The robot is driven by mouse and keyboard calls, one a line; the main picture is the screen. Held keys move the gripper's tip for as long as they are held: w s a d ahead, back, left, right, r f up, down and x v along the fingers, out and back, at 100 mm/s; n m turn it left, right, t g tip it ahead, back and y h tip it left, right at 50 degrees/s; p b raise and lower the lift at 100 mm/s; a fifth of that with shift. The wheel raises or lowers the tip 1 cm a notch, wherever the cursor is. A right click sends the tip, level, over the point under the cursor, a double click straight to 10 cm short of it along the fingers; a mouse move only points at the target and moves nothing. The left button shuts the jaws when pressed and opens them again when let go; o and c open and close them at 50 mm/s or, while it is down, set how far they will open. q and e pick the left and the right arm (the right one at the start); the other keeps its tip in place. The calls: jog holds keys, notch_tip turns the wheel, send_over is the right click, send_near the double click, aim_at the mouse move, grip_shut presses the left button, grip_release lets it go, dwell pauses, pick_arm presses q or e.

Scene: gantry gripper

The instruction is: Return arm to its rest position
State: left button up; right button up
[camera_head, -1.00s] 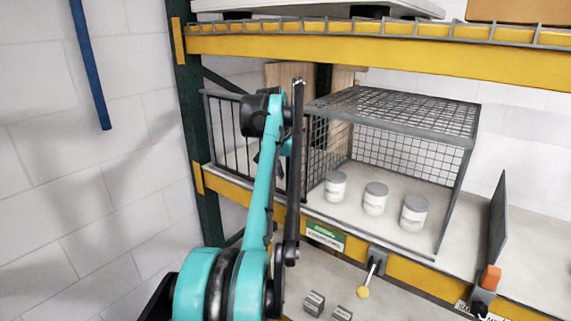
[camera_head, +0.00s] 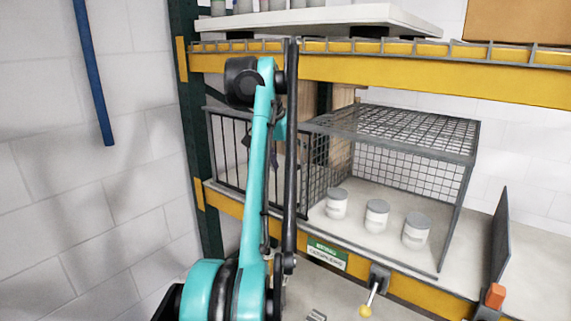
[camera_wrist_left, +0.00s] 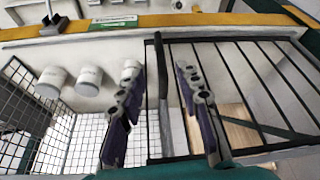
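My left arm (camera_head: 258,170) rises across the head view in front of the shelf. Its gripper is mostly hidden behind the arm there. In the left wrist view the left gripper (camera_wrist_left: 160,78) shows two spread fingers with nothing held between them. A dark upright bar (camera_wrist_left: 164,100) of the barred panel appears between the fingers; I cannot tell how far beyond them it is. The barred panel (camera_head: 228,150) stands at the left of the wire cage (camera_head: 400,122). My right gripper is in neither view.
Three white jars (camera_head: 377,216) stand inside the cage, whose front is open before them. A lever with a yellow knob (camera_head: 366,311) sticks out from the yellow beam (camera_head: 405,288). A grey upright plate (camera_head: 496,245) stands at the right. A white wall (camera_head: 60,210) is at the left.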

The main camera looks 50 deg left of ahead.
pick_arm(q)
jog(key=shift+w+d, duration=0.1)
jog(key=w+d+f+m+t, duration=0.15)
jog(key=d+f, duration=0.45)
jog(key=d, duration=0.6)
jog(key=w+d+f+m, duration=0.1)
jog(key=w+d+f, duration=0.1)
jog(key=d+f, duration=0.65)
jog(key=s+d+f+m+t+h, duration=0.1)
jog(key=s+d+f, duration=0.5)
jog(key=d+f, duration=0.35)
jog(key=s+d+f+m+t+h, duration=0.1)
jog(key=s+d+f+m, duration=0.1)
jog(key=s+d+f, duration=0.6)
notch_tip(320, 180, down, 39)
jog(key=w+d+b, duration=0.1)
jog(key=w+b, duration=0.1)
jog(key=b, duration=3.5)
jog(key=shift+w, duration=0.2)
jog(key=shift+n, duration=0.25)
